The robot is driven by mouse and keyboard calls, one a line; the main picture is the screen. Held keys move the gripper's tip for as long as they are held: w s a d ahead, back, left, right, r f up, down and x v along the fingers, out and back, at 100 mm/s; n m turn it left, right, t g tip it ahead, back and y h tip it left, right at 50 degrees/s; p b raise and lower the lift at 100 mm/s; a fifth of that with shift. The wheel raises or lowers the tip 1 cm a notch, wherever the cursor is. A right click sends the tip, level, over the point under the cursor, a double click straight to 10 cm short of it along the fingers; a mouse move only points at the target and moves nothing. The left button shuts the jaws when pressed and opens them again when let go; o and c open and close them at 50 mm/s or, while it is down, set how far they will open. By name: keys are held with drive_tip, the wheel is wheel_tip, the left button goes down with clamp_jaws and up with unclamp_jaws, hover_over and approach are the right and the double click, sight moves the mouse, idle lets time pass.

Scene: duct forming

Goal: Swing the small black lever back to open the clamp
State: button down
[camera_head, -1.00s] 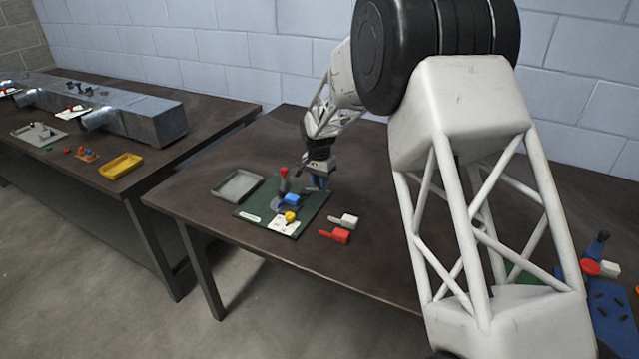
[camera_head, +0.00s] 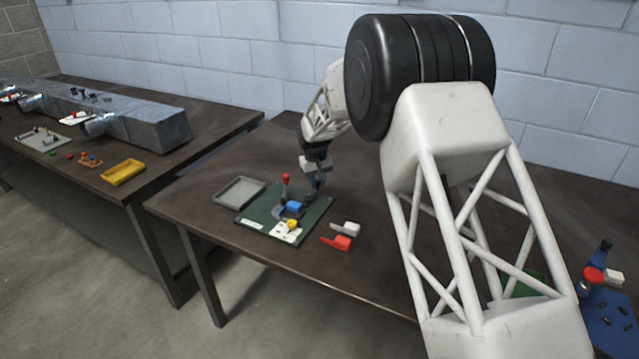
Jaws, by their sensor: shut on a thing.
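A green board (camera_head: 262,228) lies on the near table and carries the clamp fixture. A red-knobbed upright lever (camera_head: 286,184), a blue block (camera_head: 293,207) and a yellow round piece (camera_head: 292,224) sit on it. My gripper (camera_head: 313,187) is over the board's back right part, just right of the red-knobbed lever, and its fingers point down. It is shut on a small dark part (camera_head: 310,197) that looks like the black lever. The fingers partly hide this part, and its exact angle is too small to tell.
A grey tray (camera_head: 240,192) lies left of the board. A grey piece (camera_head: 346,229) and a red piece (camera_head: 338,243) lie to its right. My arm hides much of the table's right side. A second table with a metal duct (camera_head: 150,123) and yellow tray (camera_head: 123,172) stands left.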

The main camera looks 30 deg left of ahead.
drive_tip(key=shift+a+n, duration=0.35)
drive_tip(key=shift+n, duration=0.35)
drive_tip(key=shift+a+n, duration=0.3)
drive_tip(key=shift+n, duration=0.4)
drive_tip(key=c, duration=1)
unclamp_jaws()
drive_tip(key=shift+s+a+r, duration=0.1)
drive_tip(key=shift+s+r, duration=0.05)
drive_tip(key=shift+r, duration=3.7)
